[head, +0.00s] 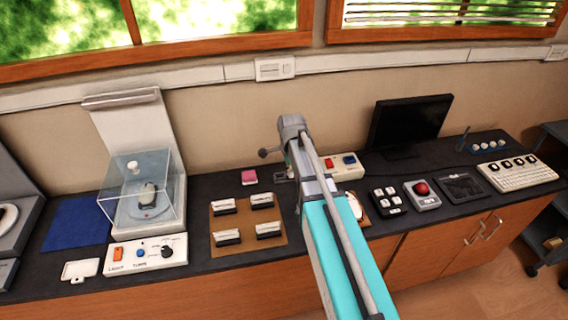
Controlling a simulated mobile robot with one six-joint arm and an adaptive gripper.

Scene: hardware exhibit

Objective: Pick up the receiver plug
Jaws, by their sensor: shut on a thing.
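My arm reaches away from me over the middle of the counter. My gripper (270,152) shows small and dark at the left of the arm's far end, raised above the counter. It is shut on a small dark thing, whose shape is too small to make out. I cannot tell from this view whether that is the receiver plug. No receiver plug can be told apart elsewhere on the counter. My arm hides part of the counter behind it.
Further left are a clear case (120,195) and a switch panel (146,253). At right are a monitor (408,122), a red-ball device (421,189) and a keyboard-like panel (517,175).

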